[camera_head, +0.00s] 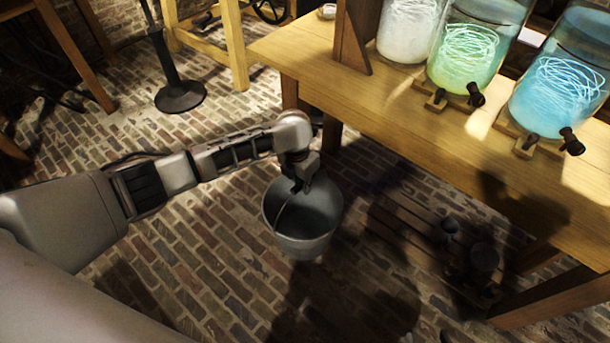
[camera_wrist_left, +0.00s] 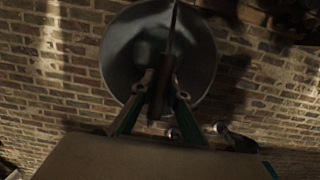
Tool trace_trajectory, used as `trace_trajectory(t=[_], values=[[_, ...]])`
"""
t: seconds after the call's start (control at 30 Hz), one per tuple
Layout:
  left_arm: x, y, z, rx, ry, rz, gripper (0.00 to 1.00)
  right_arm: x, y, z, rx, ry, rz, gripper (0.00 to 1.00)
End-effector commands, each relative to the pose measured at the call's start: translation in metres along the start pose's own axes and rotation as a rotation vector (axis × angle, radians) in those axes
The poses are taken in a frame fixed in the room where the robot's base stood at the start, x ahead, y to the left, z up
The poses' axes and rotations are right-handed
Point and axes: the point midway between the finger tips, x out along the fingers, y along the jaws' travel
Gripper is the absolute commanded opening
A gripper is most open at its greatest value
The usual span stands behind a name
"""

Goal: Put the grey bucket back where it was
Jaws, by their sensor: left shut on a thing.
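The grey bucket (camera_head: 304,230) is in the middle of the head view, in front of the table's left end, with its open top facing up. My left gripper (camera_head: 301,186) is at the bucket's upper side, shut on its thin handle. In the left wrist view the bucket (camera_wrist_left: 125,50) lies beyond the fingers, and the gripper (camera_wrist_left: 162,90) closes around the dark handle strip. I cannot tell from these frames whether the bucket touches the floor. My right gripper is not in view.
A wooden table (camera_head: 400,115) carries several glass jars with glowing coils and taps. Below it is a dark slatted platform (camera_head: 405,222) with small items in shadow. A round black stand base (camera_head: 180,96) is at upper left. The brick floor (camera_head: 190,270) left of the bucket is clear.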

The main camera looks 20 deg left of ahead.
Motion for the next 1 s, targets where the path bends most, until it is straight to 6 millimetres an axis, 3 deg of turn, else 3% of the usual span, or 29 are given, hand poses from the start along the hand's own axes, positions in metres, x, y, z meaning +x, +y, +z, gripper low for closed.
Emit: trace_trajectory(t=[0.2,0.43,0.63,0.87,1.0], values=[[0.033,-0.001,-0.001,-0.001,-0.006,-0.003,0.0,0.006,-0.013,-0.019,0.038,0.053,-0.023,0.4],[0.042,0.0,0.001,0.001,-0.014,0.0,0.0,0.007,-0.015,-0.034,0.055,0.083,-0.027,0.4],[0.05,0.0,0.0,0.0,-0.014,-0.001,0.0,0.007,-0.016,-0.034,0.062,0.086,-0.028,0.4],[0.084,-0.002,-0.007,-0.001,-0.005,-0.003,0.0,0.009,-0.025,-0.028,0.097,0.083,-0.041,0.4],[0.099,-0.001,-0.009,0.0,-0.006,-0.003,0.0,0.009,-0.028,-0.039,0.124,0.109,-0.044,0.4]])
